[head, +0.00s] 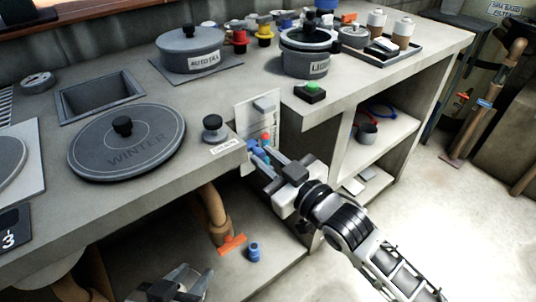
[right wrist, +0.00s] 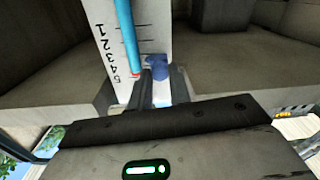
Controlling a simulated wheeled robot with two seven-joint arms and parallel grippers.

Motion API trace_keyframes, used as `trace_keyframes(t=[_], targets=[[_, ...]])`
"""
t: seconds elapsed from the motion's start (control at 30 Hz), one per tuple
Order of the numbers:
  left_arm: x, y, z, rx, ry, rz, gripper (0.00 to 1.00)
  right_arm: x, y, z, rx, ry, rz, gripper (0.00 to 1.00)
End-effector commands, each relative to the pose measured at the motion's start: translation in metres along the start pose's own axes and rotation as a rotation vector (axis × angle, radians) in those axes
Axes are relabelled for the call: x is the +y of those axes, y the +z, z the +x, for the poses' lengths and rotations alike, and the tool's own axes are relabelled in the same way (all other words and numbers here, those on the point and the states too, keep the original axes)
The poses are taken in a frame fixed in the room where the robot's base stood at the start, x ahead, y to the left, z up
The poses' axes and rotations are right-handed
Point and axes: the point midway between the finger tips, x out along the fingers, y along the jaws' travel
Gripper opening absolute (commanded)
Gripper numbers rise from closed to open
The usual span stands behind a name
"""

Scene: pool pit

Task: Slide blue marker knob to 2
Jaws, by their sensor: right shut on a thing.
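The white gauge panel (head: 258,107) is on the counter's front side, and in the right wrist view it shows a scale (right wrist: 108,54) numbered 1 to 5. A blue tube with a red end (right wrist: 127,30) runs along the scale. The blue marker knob (right wrist: 157,66) appears beside the 4 to 5 end; its exact reading is unclear because my fingers partly cover it. My right gripper (head: 262,157) is shut on the blue knob, also seen in the right wrist view (right wrist: 152,88). My left gripper (head: 180,280) is low at the bottom left, away from the panel.
The counter holds a WINTER lid (head: 125,142), a small dark knob (head: 213,128) and labelled pots (head: 190,50). Below are a brown pipe (head: 215,210), an orange piece (head: 231,244) and a blue cylinder (head: 254,252). Open floor lies at right.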

Motion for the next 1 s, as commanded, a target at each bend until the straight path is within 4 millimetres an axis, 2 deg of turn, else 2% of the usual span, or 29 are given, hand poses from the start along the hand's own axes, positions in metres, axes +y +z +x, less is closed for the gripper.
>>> trace_keyframes(t=[0.03,0.1,0.4,0.43,0.5,0.87,1.0], targets=[[-0.001,0.006,0.004,0.005,0.001,0.002,0.36,-0.003,0.018,0.0,-0.007,-0.001,0.001,0.0],[-0.001,0.005,0.003,0.014,0.002,0.005,0.36,-0.004,0.027,-0.001,-0.007,-0.001,0.001,0.0],[0.002,0.004,-0.002,0.009,0.006,0.009,0.36,-0.004,0.025,0.0,-0.003,-0.001,0.0,0.0],[0.002,0.004,-0.002,0.009,0.006,0.009,0.36,-0.004,0.025,0.0,-0.002,-0.001,0.0,0.28],[0.002,0.004,-0.002,0.009,0.007,0.009,0.36,-0.004,0.025,0.0,-0.002,-0.001,0.0,0.41],[0.002,0.004,-0.001,0.01,0.007,0.01,0.36,-0.004,0.025,-0.001,-0.002,0.0,0.0,0.41],[0.001,0.003,-0.001,0.01,0.006,0.011,0.36,-0.004,0.026,-0.008,-0.004,0.0,-0.001,0.41]])
